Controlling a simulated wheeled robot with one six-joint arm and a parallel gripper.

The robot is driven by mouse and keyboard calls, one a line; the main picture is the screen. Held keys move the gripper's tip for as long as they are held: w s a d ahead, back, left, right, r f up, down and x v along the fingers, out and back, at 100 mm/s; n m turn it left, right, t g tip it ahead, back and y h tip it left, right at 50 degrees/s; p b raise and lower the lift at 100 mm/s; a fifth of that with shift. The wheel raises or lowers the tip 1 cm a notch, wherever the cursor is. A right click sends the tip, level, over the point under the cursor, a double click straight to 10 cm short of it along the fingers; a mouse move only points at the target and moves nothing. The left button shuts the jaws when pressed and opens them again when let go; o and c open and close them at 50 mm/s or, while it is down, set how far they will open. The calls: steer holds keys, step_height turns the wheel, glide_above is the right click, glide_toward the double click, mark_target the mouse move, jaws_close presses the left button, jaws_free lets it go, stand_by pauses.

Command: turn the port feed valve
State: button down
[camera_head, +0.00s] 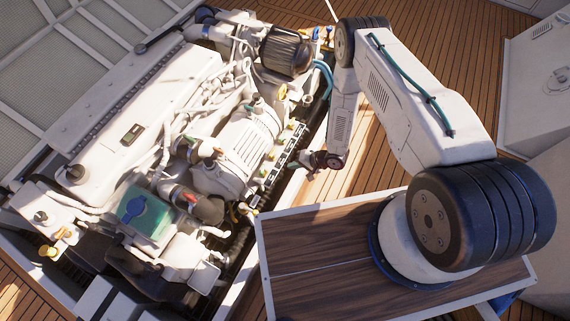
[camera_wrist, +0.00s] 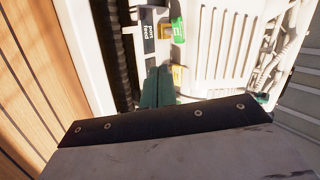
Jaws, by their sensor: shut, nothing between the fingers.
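A dark label reading "port feed" (camera_wrist: 148,32) shows at the top of the wrist view, on a pale panel. In the head view my gripper (camera_head: 303,165) is at the right side of the engine, beside the valve row (camera_head: 283,150); the labels there are too small to read.
The white engine (camera_head: 150,120) with pipes and hoses fills the hatch on the left. A black ribbed hose (camera_wrist: 118,60) runs left of the label. Wooden deck (camera_head: 470,50) lies beyond my arm. A pale hatch edge (camera_head: 245,275) borders the engine bay.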

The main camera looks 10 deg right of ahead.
mark_target(263, 171)
steer(key=x, duration=0.3)
steer(key=a+r+x, duration=0.1)
steer(key=x, duration=0.6)
steer(key=shift+w+a+r, duration=0.1)
steer(key=shift+w+a, duration=0.2)
steer(key=shift+w, duration=0.05)
steer(key=shift+w+a, duration=0.25)
steer(key=shift+a, duration=0.25)
